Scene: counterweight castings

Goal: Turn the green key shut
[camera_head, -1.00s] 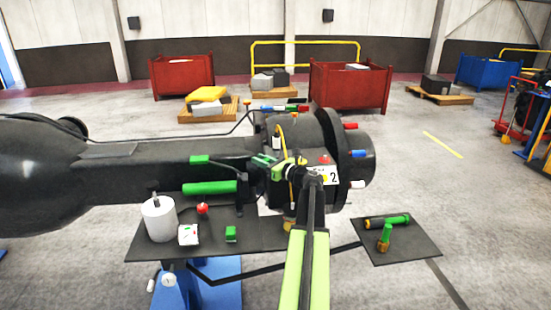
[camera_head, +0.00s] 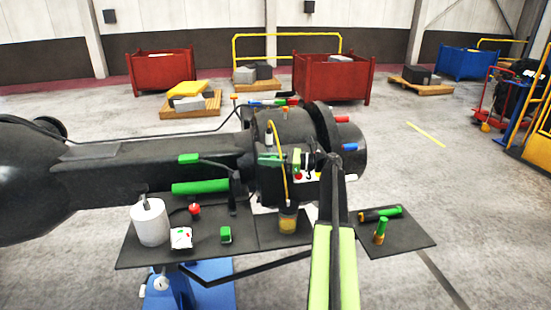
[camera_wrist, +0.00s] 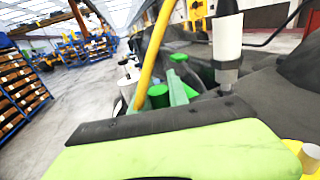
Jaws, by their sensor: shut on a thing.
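A black machine (camera_head: 160,160) with a long bed and a round head lies across the head view. In the wrist view, green pieces (camera_wrist: 158,96) stand beyond a dark bar and my lime-green cover, next to a yellow hose (camera_wrist: 150,55). I cannot tell which of them is the key.
A side tray (camera_head: 410,238) holds a green-and-black tool (camera_head: 380,214). Red, blue and white pegs stick out at the head's right.

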